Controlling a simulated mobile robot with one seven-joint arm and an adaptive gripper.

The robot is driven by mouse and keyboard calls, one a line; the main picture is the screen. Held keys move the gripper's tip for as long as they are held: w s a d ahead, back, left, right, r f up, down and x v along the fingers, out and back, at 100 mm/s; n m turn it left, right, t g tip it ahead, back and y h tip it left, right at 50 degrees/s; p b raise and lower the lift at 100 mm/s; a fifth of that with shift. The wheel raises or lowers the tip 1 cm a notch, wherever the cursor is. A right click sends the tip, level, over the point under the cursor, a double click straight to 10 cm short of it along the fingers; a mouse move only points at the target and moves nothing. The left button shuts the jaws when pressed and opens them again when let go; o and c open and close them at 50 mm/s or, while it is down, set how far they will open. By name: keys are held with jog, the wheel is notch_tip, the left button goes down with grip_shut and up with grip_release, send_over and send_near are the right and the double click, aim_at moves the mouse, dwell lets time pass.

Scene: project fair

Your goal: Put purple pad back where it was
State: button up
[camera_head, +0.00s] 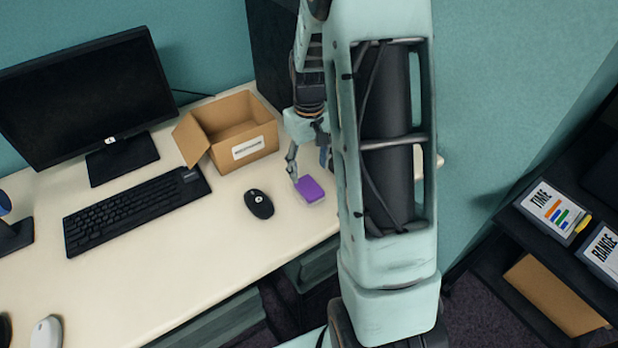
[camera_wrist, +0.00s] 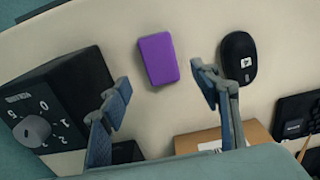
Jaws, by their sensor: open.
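The purple pad (camera_head: 309,189) lies flat on the cream desk, to the right of a black mouse (camera_head: 258,204). In the wrist view the purple pad (camera_wrist: 158,59) lies beyond and between my two spread fingertips. My gripper (camera_head: 308,172) is open, low over the desk close to the pad, and my arm hides part of that area. In the wrist view my gripper (camera_wrist: 163,96) is empty, and its fingers do not appear to touch the pad.
An open cardboard box (camera_head: 237,143) stands behind the pad, left of my gripper. A black box with a dial (camera_wrist: 52,108) is close to one finger. A keyboard (camera_head: 135,208) and monitor (camera_head: 88,100) stand left. A dark shelf (camera_head: 520,240) with binders is at right.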

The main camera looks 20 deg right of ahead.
notch_tip(320, 180, up, 4)
jog(key=shift+r, duration=0.1)
dwell(0.5)
